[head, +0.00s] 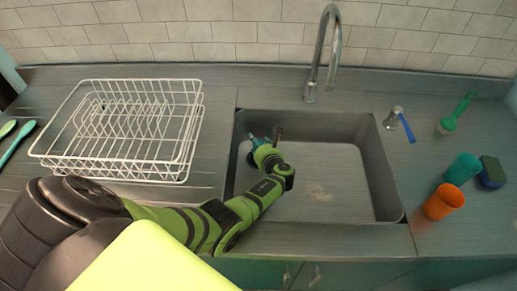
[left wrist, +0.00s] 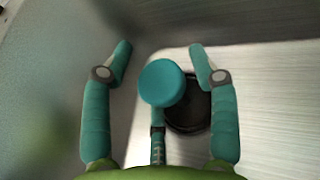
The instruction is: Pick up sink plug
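My left gripper (head: 262,146) reaches down into the sink basin (head: 350,172), near its left back corner. In the left wrist view the gripper (left wrist: 160,52) has its two side fingers spread wide. A round teal disc (left wrist: 161,82) on a narrow stem shows between them. I cannot tell whether the disc is the sink plug or part of my gripper. Behind it on the basin floor is a dark round piece (left wrist: 190,112), partly covered by the disc; it may be the plug or the drain. No finger visibly closes on either. My right gripper is not in view.
A white dish rack (head: 190,125) stands left of the sink. The faucet (head: 311,90) rises behind it. The basin's right side is open.

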